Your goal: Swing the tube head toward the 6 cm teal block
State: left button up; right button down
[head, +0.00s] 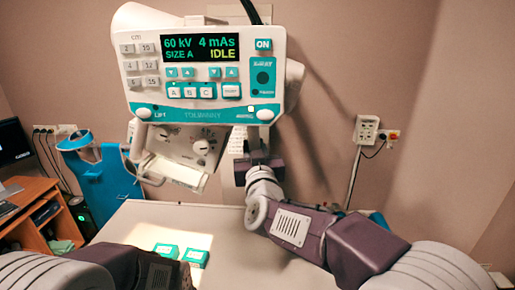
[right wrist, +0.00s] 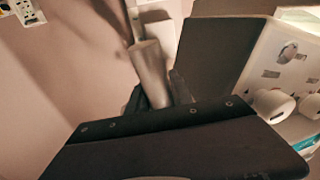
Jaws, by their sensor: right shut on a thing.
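The white tube head (head: 205,70) hangs over the table, its display reading 60 kV, 4 mAs, SIZE A, IDLE. Two teal-topped blocks, a left one (head: 166,250) and a right one (head: 196,257), sit on the table below it. I cannot tell which is 6 cm. My right gripper (head: 259,163) is at the tube head's lower right, shut on a pale grip bar (right wrist: 150,72), which shows between its dark fingers in the right wrist view. The tube head's knobs (right wrist: 274,102) are beside it. My left arm's dark end (head: 130,268) is low at the left; its fingers cannot be made out.
The pale table (head: 215,221) has a lit patch around the blocks and is mostly bare. A blue apron-like item (head: 117,178) hangs on a stand at the left, near a wooden desk (head: 35,215) with a monitor. A wall outlet (head: 366,129) with cables is at the right.

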jog(key=c, duration=1.3)
grip_release()
jog(key=shift+a+f, duration=0.15)
jog(key=shift+f, duration=0.1)
jog(key=shift+o, duration=0.8)
jog(key=shift+a+r, duration=0.1)
jog(key=shift+a, duration=0.05)
jog(key=b+v, duration=0.2)
jog(key=v, duration=0.7)
